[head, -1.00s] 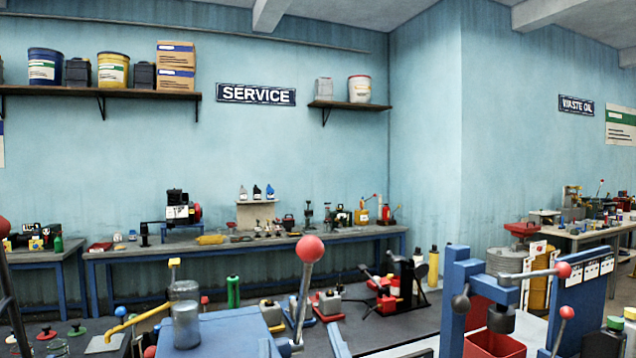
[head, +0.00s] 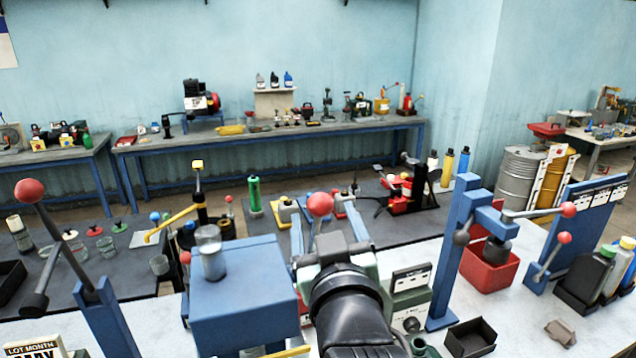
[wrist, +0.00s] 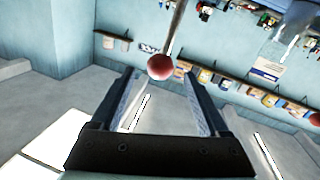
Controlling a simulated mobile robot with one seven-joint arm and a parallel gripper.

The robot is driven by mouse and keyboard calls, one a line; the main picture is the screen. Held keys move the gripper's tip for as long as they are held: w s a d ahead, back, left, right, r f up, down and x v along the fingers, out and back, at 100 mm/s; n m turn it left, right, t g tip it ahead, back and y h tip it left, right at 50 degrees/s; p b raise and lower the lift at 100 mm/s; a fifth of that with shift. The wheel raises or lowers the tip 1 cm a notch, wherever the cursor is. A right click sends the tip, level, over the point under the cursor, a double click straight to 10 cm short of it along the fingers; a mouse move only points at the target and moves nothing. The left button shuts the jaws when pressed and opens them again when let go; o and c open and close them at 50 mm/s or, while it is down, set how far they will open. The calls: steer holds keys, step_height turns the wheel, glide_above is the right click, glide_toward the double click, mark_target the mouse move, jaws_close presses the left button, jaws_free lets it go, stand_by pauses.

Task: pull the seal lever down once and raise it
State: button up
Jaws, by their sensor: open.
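The lever with a red ball knob (head: 320,204) and a grey rod stands beside a blue box-shaped machine (head: 235,285) in the head view. No label marks it as the seal lever. My gripper (head: 328,240) is just in front of it, and my wrist hides the lever's lower part. In the wrist view, my gripper (wrist: 160,78) is open, with a finger on each side. A red ball (wrist: 160,67) on a grey rod shows in the gap near the fingertips, apart from both fingers. Its exact depth is unclear.
Other red-ball levers stand at left (head: 28,190) and right (head: 568,209). A glass jar (head: 211,256) is on the blue machine.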

mark_target(319, 197)
steer(key=w, duration=0.2)
steer(key=w+p, duration=0.1)
steer(key=w, duration=0.1)
steer(key=w+p, duration=0.1)
steer(key=w, duration=0.1)
steer(key=shift+w+a+r, duration=0.15)
steer(key=shift+w+a, duration=0.05)
steer(key=shift+a, duration=0.2)
steer(key=shift+w+a+p, duration=0.1)
steer(key=shift+w+p, duration=0.4)
steer(key=shift+w, duration=0.2)
jaws_close()
stand_by(0.5)
